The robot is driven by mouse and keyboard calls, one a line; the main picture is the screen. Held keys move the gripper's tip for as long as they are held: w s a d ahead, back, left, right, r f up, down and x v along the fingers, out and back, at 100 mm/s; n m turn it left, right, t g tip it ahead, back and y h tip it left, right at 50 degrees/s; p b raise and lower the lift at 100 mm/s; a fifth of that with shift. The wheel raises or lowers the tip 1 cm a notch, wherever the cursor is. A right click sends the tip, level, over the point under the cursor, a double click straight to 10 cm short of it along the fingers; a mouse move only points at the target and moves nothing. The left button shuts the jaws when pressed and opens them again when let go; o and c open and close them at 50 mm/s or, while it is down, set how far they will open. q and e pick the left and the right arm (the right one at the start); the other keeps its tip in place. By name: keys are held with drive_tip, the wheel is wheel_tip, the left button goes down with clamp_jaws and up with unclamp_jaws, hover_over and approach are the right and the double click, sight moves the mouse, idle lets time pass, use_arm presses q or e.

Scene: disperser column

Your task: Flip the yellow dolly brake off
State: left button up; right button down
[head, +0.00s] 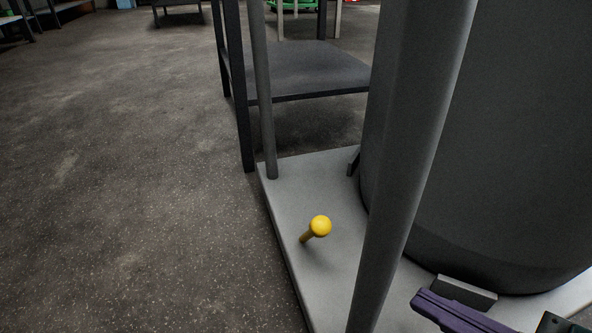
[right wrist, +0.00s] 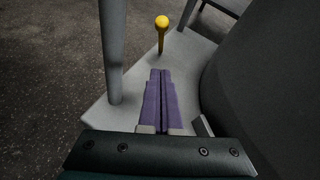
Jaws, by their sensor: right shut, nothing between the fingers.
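The yellow brake lever (head: 319,226) stands on the grey dolly plate (head: 290,190), left of the dark drum. It is a short stem with a round knob, tilted to the right in the head view. It also shows beyond my fingertips in the right wrist view (right wrist: 162,24). My right gripper (head: 422,300) has purple fingers at the lower right of the head view. In the right wrist view its fingers (right wrist: 160,76) are shut together, empty, pointing toward the lever and apart from it. My left gripper is not in view.
A grey post (head: 405,170) rises between the lever and my right gripper in the head view. A thinner post (head: 264,100) stands at the plate's far corner. The large dark drum (head: 500,140) fills the right side. A dark shelf (head: 305,70) stands behind. Floor at left is clear.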

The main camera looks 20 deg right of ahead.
drive_tip(key=a+r+x, duration=0.1)
drive_tip(key=r+x, duration=0.1)
drive_tip(key=x, duration=1)
drive_tip(key=shift+w+r+b, duration=0.15)
drive_tip(key=shift+w+b, duration=0.25)
drive_tip(key=shift+w, duration=0.2)
